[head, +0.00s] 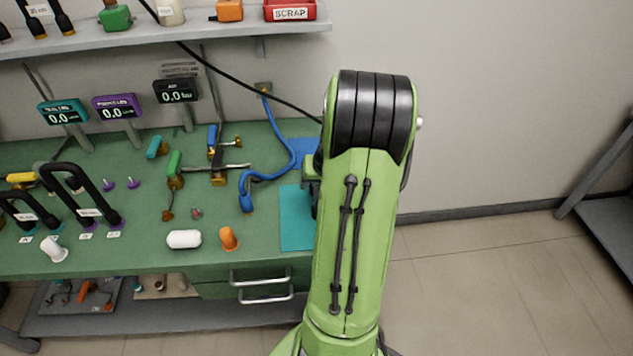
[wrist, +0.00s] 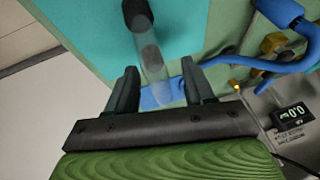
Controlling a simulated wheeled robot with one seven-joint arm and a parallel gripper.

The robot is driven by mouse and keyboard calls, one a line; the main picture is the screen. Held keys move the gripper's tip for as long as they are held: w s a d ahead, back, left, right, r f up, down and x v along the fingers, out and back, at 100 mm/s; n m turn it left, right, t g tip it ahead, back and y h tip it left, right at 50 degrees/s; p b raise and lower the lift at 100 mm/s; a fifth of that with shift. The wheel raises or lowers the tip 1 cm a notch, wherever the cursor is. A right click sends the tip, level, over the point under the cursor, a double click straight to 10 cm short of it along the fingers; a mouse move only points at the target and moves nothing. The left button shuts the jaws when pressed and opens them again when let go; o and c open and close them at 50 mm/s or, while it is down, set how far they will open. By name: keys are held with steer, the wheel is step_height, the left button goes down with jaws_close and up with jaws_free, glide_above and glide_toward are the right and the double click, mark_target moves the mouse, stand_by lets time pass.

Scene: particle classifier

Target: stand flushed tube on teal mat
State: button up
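The clear tube (wrist: 152,62), with a black end (wrist: 137,13) and a greyish section inside, shows in the wrist view over the teal mat (wrist: 85,25). My gripper (wrist: 160,80) has its two dark fingers spread, with the tube's near end between them and gaps visible on both sides. I cannot tell whether the tube touches the mat or stands fully upright. In the head view the teal mat (head: 296,232) lies at the bench's right end, partly hidden by my arm. The tube and my fingertips are hidden there.
A blue mat (head: 303,148) lies behind the teal mat. A blue hose (head: 283,172) with brass valves (head: 218,175) is left of it. A shelf (head: 170,42) overhangs the bench.

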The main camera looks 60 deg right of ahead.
steer(key=shift+r, duration=0.15)
steer(key=p+v, duration=0.3)
steer(key=v, duration=0.9)
steer(key=w+a+r+n, duration=0.2)
steer(key=a+r+n, duration=0.1)
steer(key=a, duration=0.7)
steer(key=w+a+r+n, duration=0.1)
steer(key=a+r+n, duration=0.25)
steer(key=a, duration=0.65)
steer(key=s+a+r+n+t+y, duration=0.1)
steer(key=s+a+n+y, duration=0.1)
steer(key=s+a, duration=0.6)
steer(key=a+n, duration=0.1)
steer(key=a, duration=0.2)
steer(key=shift+s+r+n, duration=0.15)
steer(key=shift+s+n, duration=0.05)
steer(key=shift+n, duration=0.15)
